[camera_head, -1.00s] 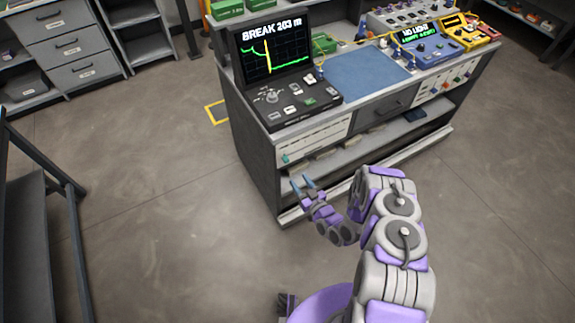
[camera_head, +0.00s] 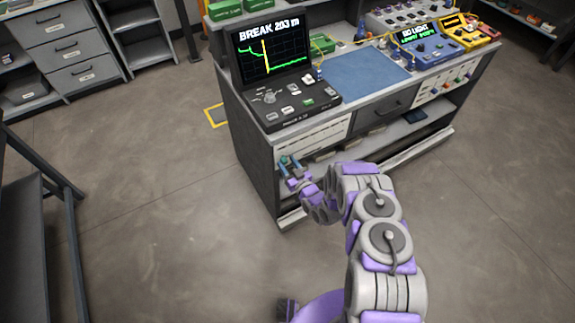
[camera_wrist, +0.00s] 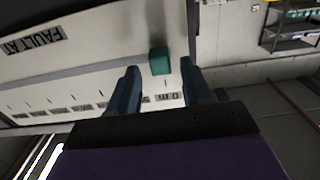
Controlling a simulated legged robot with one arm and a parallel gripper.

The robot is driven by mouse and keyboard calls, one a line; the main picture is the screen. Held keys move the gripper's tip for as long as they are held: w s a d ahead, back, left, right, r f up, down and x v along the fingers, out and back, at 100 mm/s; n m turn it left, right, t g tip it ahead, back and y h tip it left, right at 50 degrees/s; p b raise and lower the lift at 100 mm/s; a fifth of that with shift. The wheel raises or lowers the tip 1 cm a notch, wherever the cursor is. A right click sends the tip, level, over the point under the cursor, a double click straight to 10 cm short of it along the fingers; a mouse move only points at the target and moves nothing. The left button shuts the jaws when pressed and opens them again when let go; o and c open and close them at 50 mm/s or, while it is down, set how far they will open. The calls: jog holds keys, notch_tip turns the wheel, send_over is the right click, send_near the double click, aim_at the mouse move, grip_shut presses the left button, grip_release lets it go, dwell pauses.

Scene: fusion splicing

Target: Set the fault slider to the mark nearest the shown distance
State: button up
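The tester screen (camera_head: 270,52) reads "BREAK 203 m" above a green trace with a yellow spike. The white fault slider panel (camera_head: 318,137) is on the bench front below it. The teal slider knob (camera_wrist: 160,61) sits near one end of its slot, at the panel's left end in the head view. In the wrist view the panel is upside down, with "FAULT AT" (camera_wrist: 33,40) and a row of marks whose labels are too small to read surely. My gripper (camera_head: 290,164) is open in front of the knob. Its fingers flank the knob in the wrist view (camera_wrist: 160,72), with gaps visible.
A blue mat (camera_head: 365,77) lies on the bench top. A blue meter (camera_head: 427,48) reads "NO LIGHT". A drawer (camera_head: 384,110) and a lower shelf are right of the panel. A dark frame (camera_head: 40,215) stands at far left. The floor around the bench is clear.

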jog(key=shift+c, duration=1.4)
jog(key=shift+a, duration=0.15)
grip_shut()
